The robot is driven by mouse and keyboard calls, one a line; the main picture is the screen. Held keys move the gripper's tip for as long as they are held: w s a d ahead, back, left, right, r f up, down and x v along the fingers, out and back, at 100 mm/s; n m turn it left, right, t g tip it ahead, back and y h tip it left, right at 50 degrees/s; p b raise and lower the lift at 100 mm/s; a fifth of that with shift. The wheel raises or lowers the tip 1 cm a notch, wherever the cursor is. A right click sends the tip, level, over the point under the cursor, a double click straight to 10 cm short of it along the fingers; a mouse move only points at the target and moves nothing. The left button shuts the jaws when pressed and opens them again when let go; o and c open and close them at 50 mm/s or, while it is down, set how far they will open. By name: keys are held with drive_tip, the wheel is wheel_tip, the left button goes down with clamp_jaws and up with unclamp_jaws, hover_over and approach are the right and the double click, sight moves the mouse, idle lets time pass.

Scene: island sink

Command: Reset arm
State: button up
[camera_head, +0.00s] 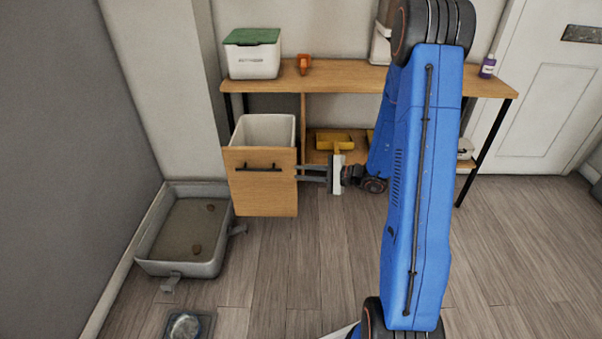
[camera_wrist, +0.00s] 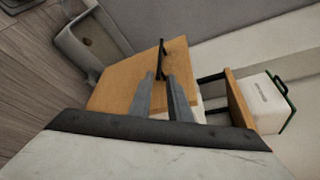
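My gripper (camera_head: 299,173) is beside the right edge of the wooden drawer front (camera_head: 262,201) in the head view, with its fingers pointing left. The fingers are apart with nothing visible between them. The black handle (camera_head: 258,168) is on the drawer front, left of the fingertips. In the wrist view my gripper (camera_wrist: 160,80) shows two grey fingers over the drawer front (camera_wrist: 122,88), with the handle (camera_wrist: 162,58) beyond the tips. Whether a finger touches the drawer front cannot be told. My blue arm stretches down the right of the head view.
The drawer is pulled out and holds a white bin (camera_head: 266,130). A grey litter tray (camera_head: 150,228) stands on the floor at left.

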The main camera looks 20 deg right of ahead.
drive_tip(key=s+a+r+n+g+h, duration=0.1)
drive_tip(key=s+a+r+n+g, duration=0.4)
drive_tip(key=s, duration=0.5)
drive_tip(key=s+a+r+n+g, duration=0.4)
drive_tip(key=s+a+r, duration=0.3)
drive_tip(key=s+a, duration=0.15)
drive_tip(key=s+d+r+n+t+h, duration=0.1)
drive_tip(key=s+d+r+n+h, duration=0.2)
drive_tip(key=s+d+h, duration=0.2)
drive_tip(key=s+d+r+n+t+h, duration=0.2)
drive_tip(key=s+d+r+h, duration=0.2)
drive_tip(key=s, duration=0.8)
drive_tip(key=shift+s+d+r+n+h, duration=0.3)
drive_tip(key=shift+d+n+h, duration=0.1)
drive_tip(key=shift+d+h, duration=0.45)
drive_tip(key=shift+d, duration=0.1)
